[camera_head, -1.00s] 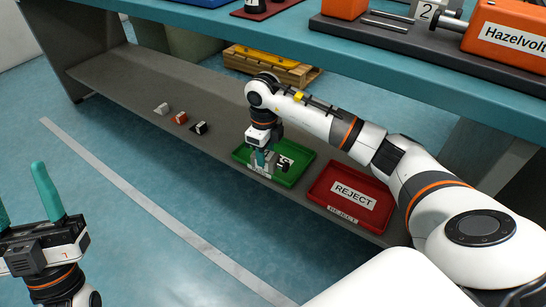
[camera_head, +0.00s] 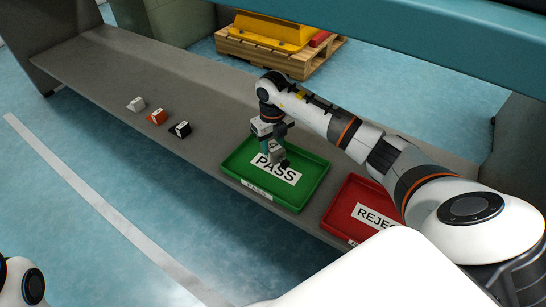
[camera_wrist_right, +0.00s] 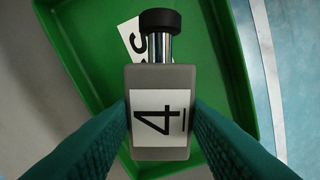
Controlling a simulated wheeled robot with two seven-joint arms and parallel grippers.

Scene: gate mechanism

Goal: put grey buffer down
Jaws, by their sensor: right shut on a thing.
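My right gripper (camera_head: 271,149) is over the green PASS tray (camera_head: 312,188) in the head view. In the right wrist view, its teal fingers (camera_wrist_right: 160,125) are shut on the grey buffer (camera_wrist_right: 160,80), one on each side. The buffer has a white label with a 4, a shiny metal rod and a black cap. In the head view the buffer (camera_head: 279,157) is small and partly covered by the fingers. It is over the tray's floor; I cannot tell whether it touches it. My left gripper is out of view.
The red REJECT tray (camera_head: 345,203) stands right of the green one, partly behind my right arm. White (camera_head: 136,104), orange (camera_head: 157,117) and black (camera_head: 180,129) label blocks stand on the grey shelf (camera_head: 140,75). A pallet (camera_head: 265,57) lies behind. The shelf between blocks and tray is clear.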

